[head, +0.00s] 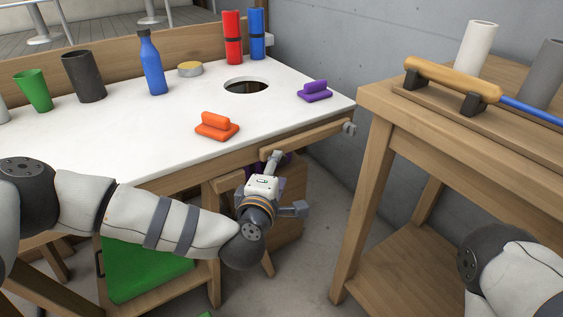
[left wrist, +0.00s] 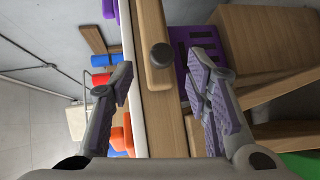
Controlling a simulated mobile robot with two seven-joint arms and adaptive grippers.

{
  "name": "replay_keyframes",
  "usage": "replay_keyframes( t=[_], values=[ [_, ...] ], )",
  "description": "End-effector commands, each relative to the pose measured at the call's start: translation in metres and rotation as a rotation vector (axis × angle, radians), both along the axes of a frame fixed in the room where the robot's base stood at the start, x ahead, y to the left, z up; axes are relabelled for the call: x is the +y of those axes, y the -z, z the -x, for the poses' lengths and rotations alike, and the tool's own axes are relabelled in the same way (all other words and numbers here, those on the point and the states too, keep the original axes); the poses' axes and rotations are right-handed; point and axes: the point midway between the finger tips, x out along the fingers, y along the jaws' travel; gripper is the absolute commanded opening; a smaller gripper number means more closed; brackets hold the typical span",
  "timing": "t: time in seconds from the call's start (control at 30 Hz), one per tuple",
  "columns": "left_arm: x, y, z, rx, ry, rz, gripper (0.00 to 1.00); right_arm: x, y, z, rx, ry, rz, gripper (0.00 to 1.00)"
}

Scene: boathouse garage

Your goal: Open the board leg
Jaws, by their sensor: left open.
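The white board (head: 120,126) has a round hole (head: 246,86) near its right end. The board leg (head: 317,134), a wooden bar, lies along the board's near side edge, with a grey knob (head: 349,128) at its right end. In the left wrist view the leg (left wrist: 152,20) runs between my fingers, with a dark round knob (left wrist: 160,55) on it. My left gripper (head: 275,160) is open at the leg's left end; in the wrist view its fingers (left wrist: 160,72) stand on either side of the wood. Contact cannot be told. My right gripper is out of view.
A wooden table (head: 385,105) stands close on the right, past a gap. A green panel (head: 145,270) is low on the left.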

Motion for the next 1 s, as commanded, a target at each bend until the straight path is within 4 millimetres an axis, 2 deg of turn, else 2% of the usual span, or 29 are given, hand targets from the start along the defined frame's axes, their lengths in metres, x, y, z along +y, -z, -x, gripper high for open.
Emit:
replay_keyframes(
  t=[0.1,0.3,0.6,0.67,0.8,1.0],
  values=[
    [-0.005,0.010,-0.027,0.004,0.000,-0.001,0.44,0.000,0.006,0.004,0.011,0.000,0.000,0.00],
    [-0.009,0.015,-0.055,0.004,0.001,-0.001,0.44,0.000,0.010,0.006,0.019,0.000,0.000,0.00],
    [-0.010,0.014,-0.060,0.004,0.004,-0.002,0.44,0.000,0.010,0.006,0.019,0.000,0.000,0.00],
    [-0.010,0.014,-0.060,0.004,0.004,-0.002,0.32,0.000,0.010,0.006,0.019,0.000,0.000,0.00],
    [-0.010,0.014,-0.060,0.003,0.004,-0.002,0.01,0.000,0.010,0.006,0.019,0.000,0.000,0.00],
    [-0.010,0.015,-0.060,0.002,0.004,-0.001,0.00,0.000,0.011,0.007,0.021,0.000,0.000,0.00]
  ],
)
